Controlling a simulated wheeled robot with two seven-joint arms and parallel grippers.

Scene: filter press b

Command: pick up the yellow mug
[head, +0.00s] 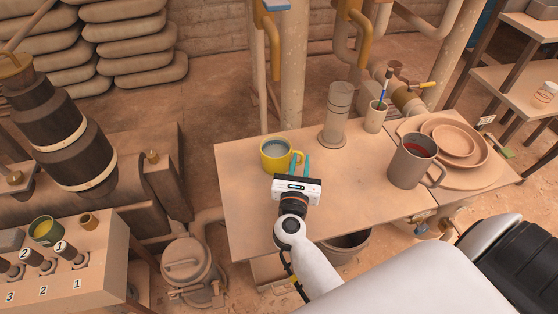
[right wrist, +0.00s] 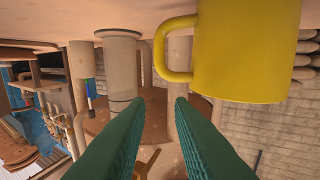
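The yellow mug (head: 268,160) stands upright on the table with a greyish content inside, its handle on the right side. My right gripper (head: 300,159) is just in front of the mug's handle side, its teal fingers pointing towards the back of the table. In the right wrist view, which looks upside down, the mug (right wrist: 245,50) fills the upper right with its handle towards the middle. The fingers (right wrist: 159,102) are apart with nothing between them. I cannot tell whether a finger touches the handle. My left gripper is not in view.
On the table (head: 250,222) stand a grey cylinder (head: 337,115), a cup with a brush (head: 375,118), a grey mug with red content (head: 408,168) and stacked plates (head: 455,140). A numbered control box (head: 100,270) is at the left. The table's front left is clear.

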